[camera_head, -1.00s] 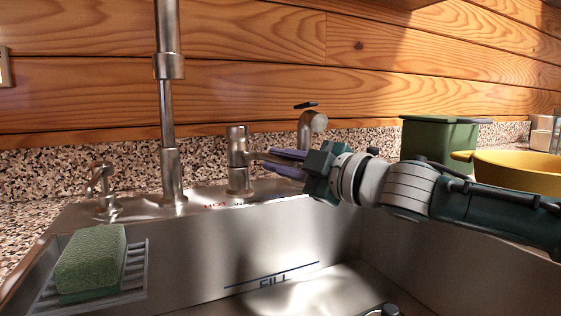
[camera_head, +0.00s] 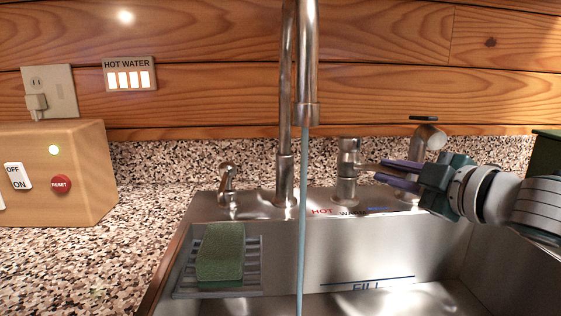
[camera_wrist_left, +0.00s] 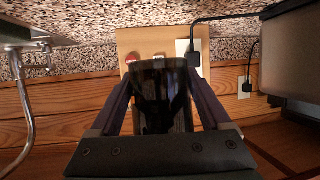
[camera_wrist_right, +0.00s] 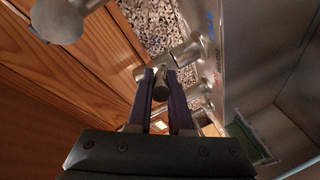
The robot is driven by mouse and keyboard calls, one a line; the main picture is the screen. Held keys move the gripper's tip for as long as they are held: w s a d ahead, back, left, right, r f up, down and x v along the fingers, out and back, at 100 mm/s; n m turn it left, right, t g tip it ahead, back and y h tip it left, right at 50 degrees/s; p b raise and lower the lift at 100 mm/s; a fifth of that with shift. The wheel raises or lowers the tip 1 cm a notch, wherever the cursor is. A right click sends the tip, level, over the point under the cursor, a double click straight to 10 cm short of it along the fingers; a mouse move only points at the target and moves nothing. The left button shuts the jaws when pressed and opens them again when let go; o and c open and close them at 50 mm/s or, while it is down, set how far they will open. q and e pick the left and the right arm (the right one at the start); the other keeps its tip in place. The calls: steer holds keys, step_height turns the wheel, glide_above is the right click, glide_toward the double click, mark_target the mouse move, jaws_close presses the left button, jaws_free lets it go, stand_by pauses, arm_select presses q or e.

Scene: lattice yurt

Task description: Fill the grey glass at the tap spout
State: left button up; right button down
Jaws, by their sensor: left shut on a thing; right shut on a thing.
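The tap spout (camera_head: 308,112) hangs over the sink in the head view, and a thin stream of water (camera_head: 302,230) falls from it. My right gripper (camera_head: 384,174) is shut on the tap lever (camera_head: 367,169); the lever's end (camera_wrist_right: 160,91) also shows between its fingers in the right wrist view. My left gripper is outside the head view. In the left wrist view my left gripper (camera_wrist_left: 160,100) is shut on the dark, see-through grey glass (camera_wrist_left: 160,93). The glass is away from the stream; whether it holds water cannot be told.
The steel sink (camera_head: 430,240) has a FILL line. A green sponge (camera_head: 220,252) lies on a rack (camera_head: 190,283) at its left. A wooden switch box (camera_head: 85,160) stands on the speckled counter (camera_head: 120,255). A small side tap (camera_head: 227,182) stands left of the spout's column.

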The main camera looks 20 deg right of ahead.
steer(key=c, duration=0.8)
jaws_free()
arm_select(q)
steer(key=shift+r+p, duration=0.85)
arm_select(e)
steer(key=s, duration=0.4)
steer(key=s+r, duration=0.1)
steer(key=s, duration=0.3)
steer(key=s+d+r, duration=0.1)
steer(key=s, duration=0.2)
steer(key=shift+s+d, duration=0.1)
steer(key=shift+s, duration=0.3)
arm_select(q)
steer(key=shift+r, duration=0.1)
